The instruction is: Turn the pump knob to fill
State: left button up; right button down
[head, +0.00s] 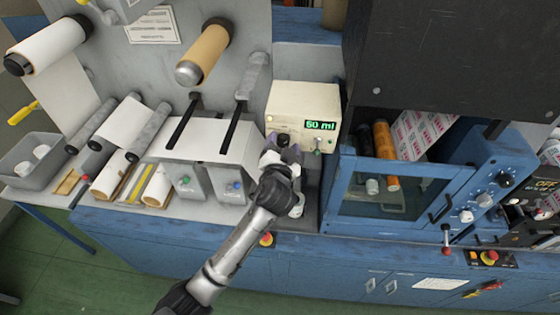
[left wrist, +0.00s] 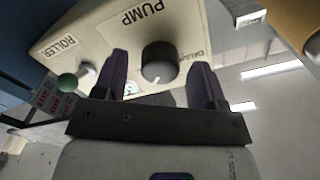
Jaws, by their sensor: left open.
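The cream pump box (head: 300,97) stands on the blue machine in the middle of the head view, and its green display (head: 321,125) reads "50 ml". In the left wrist view, the round black pump knob (left wrist: 160,62) sits under the word PUMP, with a white mark at its lower edge. My left gripper (head: 283,147) is open in front of the box. Its two purple-grey fingers lie on either side of the knob in the left wrist view, with gaps visible. Contact with the knob cannot be made out. In the head view the gripper hides the knob.
A green-tipped lever (left wrist: 67,83) sits beside the ROLLER label. A glass-fronted blue cabinet (head: 385,195) stands just right of the box. A grey sloped panel (head: 205,180) with small knobs lies left. A red button (head: 266,239) is on the front edge below.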

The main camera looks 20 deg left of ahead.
pick_arm(q)
jog(key=b+v, duration=0.3)
jog(key=v, duration=1)
jog(key=s+a+f+g+h+p, duration=0.1)
jog(key=s+f+g, duration=0.3)
jog(key=s, duration=0.6)
jog(key=s+a+f+n+g+h+p, duration=0.1)
jog(key=s+a+f+g+h+p, duration=0.1)
jog(key=s+f, duration=0.5)
jog(key=s+a+f+g+h+p, duration=0.1)
jog(key=s+a+f+g+p, duration=0.2)
jog(key=s, duration=1.1)
notch_tip(320, 180, down, 4)
jog(key=g+p, duration=0.2)
jog(key=g, duration=0.2)
jog(key=shift+s+r+n+g+h, duration=0.25)
jog(key=shift+s+n+g+h, duration=0.05)
jog(key=shift+g+h, duration=0.1)
